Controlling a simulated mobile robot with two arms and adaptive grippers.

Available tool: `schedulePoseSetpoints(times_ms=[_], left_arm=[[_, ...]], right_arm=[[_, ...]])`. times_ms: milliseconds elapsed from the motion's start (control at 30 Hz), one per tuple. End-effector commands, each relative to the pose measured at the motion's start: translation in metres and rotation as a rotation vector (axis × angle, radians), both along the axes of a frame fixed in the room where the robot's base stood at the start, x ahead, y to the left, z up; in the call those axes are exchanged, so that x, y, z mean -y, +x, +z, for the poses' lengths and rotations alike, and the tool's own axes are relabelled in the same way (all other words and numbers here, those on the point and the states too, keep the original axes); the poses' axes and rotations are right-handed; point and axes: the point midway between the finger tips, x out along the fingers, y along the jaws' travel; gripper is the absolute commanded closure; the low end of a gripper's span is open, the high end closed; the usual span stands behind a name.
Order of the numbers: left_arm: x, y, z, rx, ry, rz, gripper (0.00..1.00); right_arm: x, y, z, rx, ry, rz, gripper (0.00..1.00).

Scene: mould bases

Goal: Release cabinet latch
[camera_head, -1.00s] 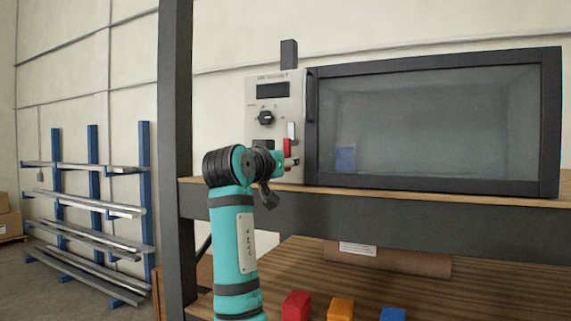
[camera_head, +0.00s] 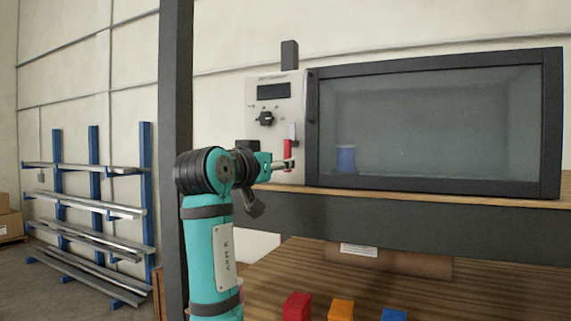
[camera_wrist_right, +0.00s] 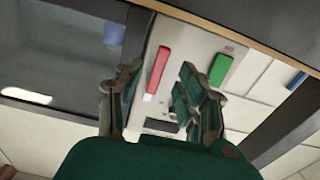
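The cabinet (camera_head: 435,70) stands on a shelf, its dark-framed glass door looking closed. Its light control panel (camera_head: 257,98) is left of the door. A red latch handle (camera_head: 287,151) sits low on the panel near the door; it also shows in the right wrist view (camera_wrist_right: 157,68). My right gripper (camera_head: 290,164) is at the lower panel, by the red handle. In the right wrist view its fingers (camera_wrist_right: 159,82) are apart, with the handle seen ahead between them and nothing visibly held. Contact cannot be told. My left gripper is not in view.
A blue can-like object (camera_head: 346,158) shows behind the glass. A black knob (camera_head: 266,118) is on the panel; a green part (camera_wrist_right: 220,69) shows in the wrist view. A dark post (camera_head: 176,120) stands left. Red (camera_head: 297,306), orange (camera_head: 341,310) and blue (camera_head: 393,314) blocks sit below.

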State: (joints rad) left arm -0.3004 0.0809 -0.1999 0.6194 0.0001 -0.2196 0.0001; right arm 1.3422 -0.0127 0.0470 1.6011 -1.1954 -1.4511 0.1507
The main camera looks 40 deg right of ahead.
Motion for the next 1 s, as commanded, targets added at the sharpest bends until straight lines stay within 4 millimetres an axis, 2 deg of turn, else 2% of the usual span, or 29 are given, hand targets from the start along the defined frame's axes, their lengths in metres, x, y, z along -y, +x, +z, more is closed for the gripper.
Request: schedulePoseSetpoints(times_ms=[100, 333, 500, 1000], left_arm=[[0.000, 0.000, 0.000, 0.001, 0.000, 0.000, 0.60], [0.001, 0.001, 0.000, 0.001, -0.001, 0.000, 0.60], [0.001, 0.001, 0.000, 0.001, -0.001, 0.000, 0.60], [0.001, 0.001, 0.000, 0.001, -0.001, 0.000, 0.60]], right_arm=[[-0.025, -0.009, 0.000, 0.001, 0.000, 0.004, 0.62], [-0.053, -0.021, 0.000, -0.001, -0.001, 0.002, 0.62], [-0.059, -0.024, 0.000, 0.000, 0.000, 0.001, 0.62], [-0.059, -0.023, -0.001, -0.002, -0.002, 0.001, 0.62]])
